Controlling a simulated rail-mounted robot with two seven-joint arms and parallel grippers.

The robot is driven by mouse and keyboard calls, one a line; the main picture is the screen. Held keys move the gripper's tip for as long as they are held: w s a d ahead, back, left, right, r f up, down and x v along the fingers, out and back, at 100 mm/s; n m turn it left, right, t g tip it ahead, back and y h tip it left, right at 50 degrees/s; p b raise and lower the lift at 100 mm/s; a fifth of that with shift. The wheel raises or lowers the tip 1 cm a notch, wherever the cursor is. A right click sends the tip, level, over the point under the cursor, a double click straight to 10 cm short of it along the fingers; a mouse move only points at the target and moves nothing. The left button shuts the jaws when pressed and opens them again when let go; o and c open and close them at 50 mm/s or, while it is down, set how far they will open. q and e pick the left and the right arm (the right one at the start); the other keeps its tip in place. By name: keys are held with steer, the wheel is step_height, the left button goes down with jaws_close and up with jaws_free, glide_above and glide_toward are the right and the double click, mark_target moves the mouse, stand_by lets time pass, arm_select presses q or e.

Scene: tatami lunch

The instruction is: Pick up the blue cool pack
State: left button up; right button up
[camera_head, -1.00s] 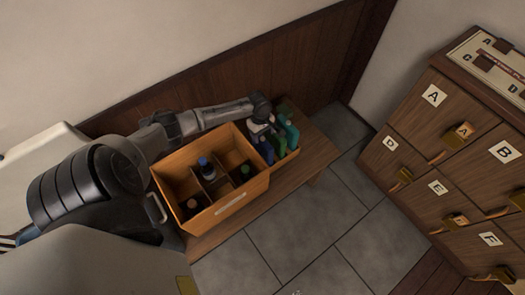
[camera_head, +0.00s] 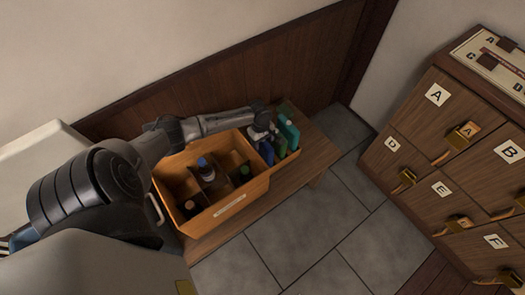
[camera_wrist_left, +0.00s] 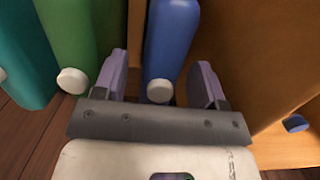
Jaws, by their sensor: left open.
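The blue cool pack (camera_head: 267,152) stands at the left end of a row of packs, beside the wooden box on the bench. In the left wrist view the blue cool pack (camera_wrist_left: 171,42), with a white cap, lies between the two purple fingers of my left gripper (camera_wrist_left: 160,78). The fingers are apart, one on each side of it, with gaps visible. In the head view my left gripper (camera_head: 260,135) is at the pack row, its fingers partly hidden. A green pack (camera_wrist_left: 68,38) and a teal pack (camera_wrist_left: 22,50) stand to its left in the wrist view. My right gripper is not seen.
The orange wooden box (camera_head: 238,203) with dividers holds several bottles, close beside the packs. The bench (camera_head: 318,152) has bare room at its right end. A wall panel (camera_head: 290,75) runs behind. A lettered drawer cabinet (camera_head: 440,150) stands at the right across a tiled floor.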

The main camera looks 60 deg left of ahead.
arm_select(q)
steer(key=shift+f, duration=0.2)
stand_by(0.5)
steer(key=shift+c, duration=0.2)
jaws_close()
steer(key=shift+p, duration=0.3)
